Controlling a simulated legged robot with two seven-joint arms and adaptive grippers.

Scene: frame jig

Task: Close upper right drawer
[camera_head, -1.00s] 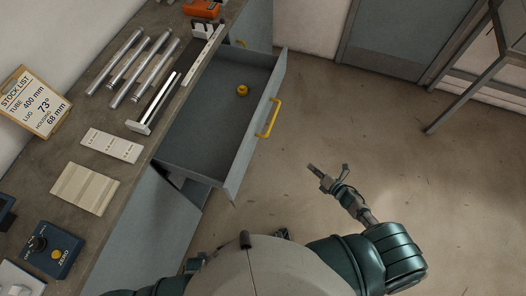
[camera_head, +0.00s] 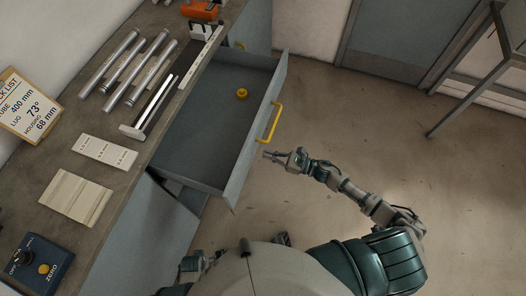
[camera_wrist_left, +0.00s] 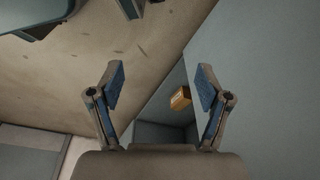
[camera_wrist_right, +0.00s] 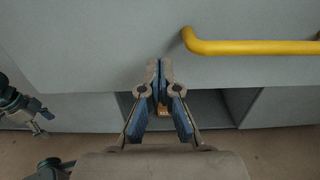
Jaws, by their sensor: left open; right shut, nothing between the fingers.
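The grey drawer (camera_head: 207,138) is pulled well out from the bench. A small yellow round part (camera_head: 242,93) lies inside it. Its yellow handle (camera_head: 268,123) is on the front panel and also shows at the upper right of the right wrist view (camera_wrist_right: 250,47). My right gripper (camera_head: 267,155) is shut and empty, just outside the drawer front, near the handle's lower end. In the right wrist view its fingertips (camera_wrist_right: 166,64) are in front of the grey panel, left of the handle; contact cannot be told. My left gripper (camera_wrist_left: 160,82) is open and empty, low beside the bench.
The bench top (camera_head: 120,182) holds several metal tubes (camera_head: 130,70), a slotted block (camera_head: 76,196), a label plate (camera_head: 105,151) and a blue ZERO box (camera_head: 38,265). An orange item (camera_head: 200,11) sits at the back. The floor (camera_head: 330,120) right of the drawer is clear.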

